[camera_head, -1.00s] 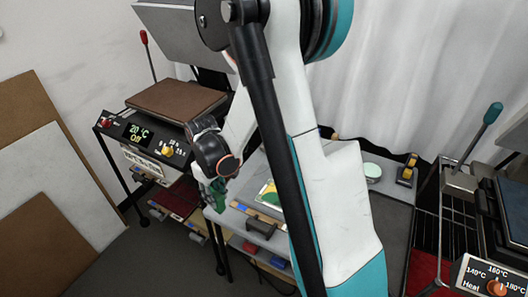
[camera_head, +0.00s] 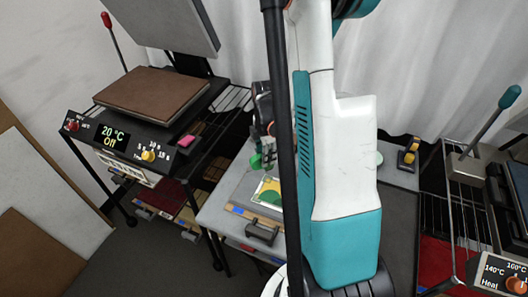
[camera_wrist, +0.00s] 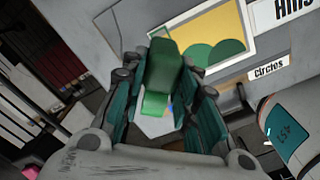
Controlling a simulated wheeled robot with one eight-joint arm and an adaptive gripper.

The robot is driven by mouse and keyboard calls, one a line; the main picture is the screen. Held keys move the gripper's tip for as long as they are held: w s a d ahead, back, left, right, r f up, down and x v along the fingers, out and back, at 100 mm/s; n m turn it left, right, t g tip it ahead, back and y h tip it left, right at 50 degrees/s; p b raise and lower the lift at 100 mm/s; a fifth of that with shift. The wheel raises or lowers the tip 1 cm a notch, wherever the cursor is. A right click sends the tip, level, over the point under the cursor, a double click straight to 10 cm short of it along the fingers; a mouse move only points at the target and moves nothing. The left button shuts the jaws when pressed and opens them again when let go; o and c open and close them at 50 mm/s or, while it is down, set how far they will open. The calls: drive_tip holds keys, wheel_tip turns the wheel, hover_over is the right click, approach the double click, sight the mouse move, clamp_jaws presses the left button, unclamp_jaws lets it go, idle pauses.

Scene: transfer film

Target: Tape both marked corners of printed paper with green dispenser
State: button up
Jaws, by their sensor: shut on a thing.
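The green dispenser (camera_wrist: 163,75) is held between the teal fingers of my gripper (camera_wrist: 165,110) in the wrist view. My gripper is shut on it. In the head view, the dispenser (camera_head: 256,161) shows as a small green shape under my gripper (camera_head: 268,150), partly hidden by my arm. The printed paper (camera_head: 268,191) lies on the grey table just below the gripper in the picture. In the wrist view the paper (camera_wrist: 207,38) has a yellow field with green hills, and the dispenser is in front of its lower left edge. I cannot make out the corner marks.
Another press (camera_head: 480,160) is at right. A black and yellow tool (camera_head: 409,156) sits at the table's back right. "Circles" (camera_wrist: 269,69) labels show beside the paper.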

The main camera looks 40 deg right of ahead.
sight(265, 168)
drive_tip(key=shift+f+b, duration=1.65)
drive_tip(key=shift+f, duration=1.25)
drive_tip(key=shift+a+f+b, duration=0.1)
drive_tip(key=shift+f+b, duration=0.45)
drive_tip(key=shift+b, duration=0.15)
idle(0.3)
drive_tip(key=shift+r, duration=0.1)
drive_tip(key=shift+r+p, duration=2.25)
drive_tip(key=shift+r, duration=1.25)
